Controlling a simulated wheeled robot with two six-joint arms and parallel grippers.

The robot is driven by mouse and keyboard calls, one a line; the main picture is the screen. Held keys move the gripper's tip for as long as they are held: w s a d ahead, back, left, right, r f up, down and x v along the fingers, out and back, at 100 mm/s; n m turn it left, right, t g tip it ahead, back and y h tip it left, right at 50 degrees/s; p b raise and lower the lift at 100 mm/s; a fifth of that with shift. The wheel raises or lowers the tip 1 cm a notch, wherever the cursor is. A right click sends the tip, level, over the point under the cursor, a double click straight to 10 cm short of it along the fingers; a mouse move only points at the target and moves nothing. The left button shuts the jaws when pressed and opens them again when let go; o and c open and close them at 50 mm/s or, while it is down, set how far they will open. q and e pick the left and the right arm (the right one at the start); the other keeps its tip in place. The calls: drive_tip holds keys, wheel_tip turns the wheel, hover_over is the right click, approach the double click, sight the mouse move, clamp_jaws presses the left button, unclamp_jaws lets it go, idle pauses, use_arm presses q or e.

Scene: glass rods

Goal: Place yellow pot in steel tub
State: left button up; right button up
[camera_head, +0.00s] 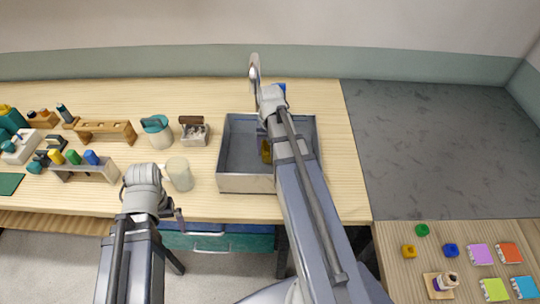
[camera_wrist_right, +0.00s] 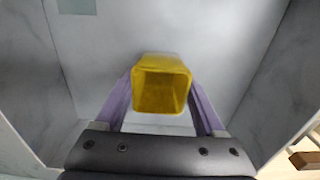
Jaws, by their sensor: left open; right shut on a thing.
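The yellow pot (camera_wrist_right: 161,85) is a small square, hollow pot, its opening facing the camera in the right wrist view. My right gripper (camera_wrist_right: 162,100) is shut on it, with one purple finger on each side. In the head view the pot (camera_head: 266,151) shows partly beside my right arm, within the steel tub (camera_head: 246,184). The tub is a grey open box; its floor and walls surround the pot in the wrist view. I cannot tell whether the pot touches the floor. My left gripper (camera_head: 177,213) is open, near the table's front edge, left of the tub.
A cream cylinder (camera_head: 180,174) stands between my left gripper and the tub. A teal-lidded jar (camera_head: 156,131) and an open box (camera_head: 193,131) stand farther back. The dark grey surface (camera_head: 430,140) at right is clear.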

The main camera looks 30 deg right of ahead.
use_arm(q)
drive_tip(key=shift+f, duration=0.3)
use_arm(e)
drive_tip(key=shift+f, duration=0.35)
drive_tip(key=shift+f, duration=0.15)
drive_tip(key=o, duration=1.5)
use_arm(q)
drive_tip(key=shift+f, duration=0.2)
drive_tip(key=shift+r, duration=0.2)
wheel_tip(320, 180, up, 12)
drive_tip(key=p, duration=1.2)
use_arm(e)
wheel_tip(320, 180, up, 12)
drive_tip(key=shift+r, duration=0.2)
use_arm(q)
drive_tip(key=shift+f, duration=0.1)
use_arm(e)
drive_tip(key=shift+f, duration=0.15)
